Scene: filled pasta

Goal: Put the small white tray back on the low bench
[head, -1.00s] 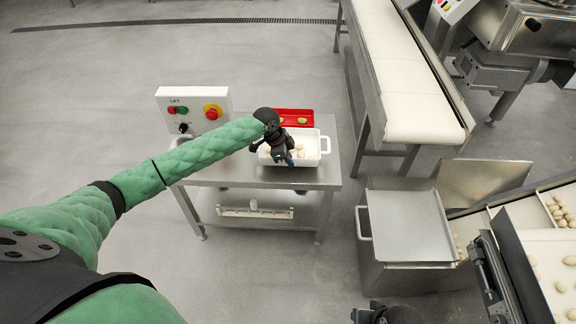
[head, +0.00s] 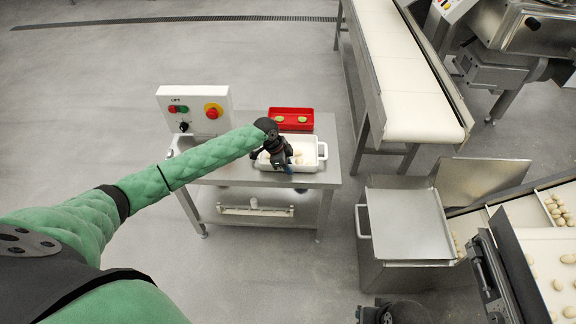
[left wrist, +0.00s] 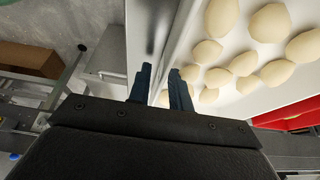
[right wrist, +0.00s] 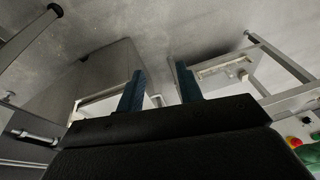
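The small white tray (head: 321,160) holds several pale dough pieces and appears level at the front right of the low steel bench (head: 333,178). I cannot tell whether it rests fully on the top. My left gripper (head: 288,170) is at its near wall, partly hiding it. In the left wrist view, the fingers of my left gripper (left wrist: 160,85) are close together on either side of the tray's wall (left wrist: 182,45), with dough pieces beside them. My right gripper (right wrist: 160,85) is apart from the tray; its fingers are spread with nothing between them.
A red tray (head: 291,112) with green pieces lies just behind the white tray. A control box (head: 195,110) stands at the bench's back left. A conveyor (head: 405,90) is to the right, and a steel bin (head: 405,225) at the lower right.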

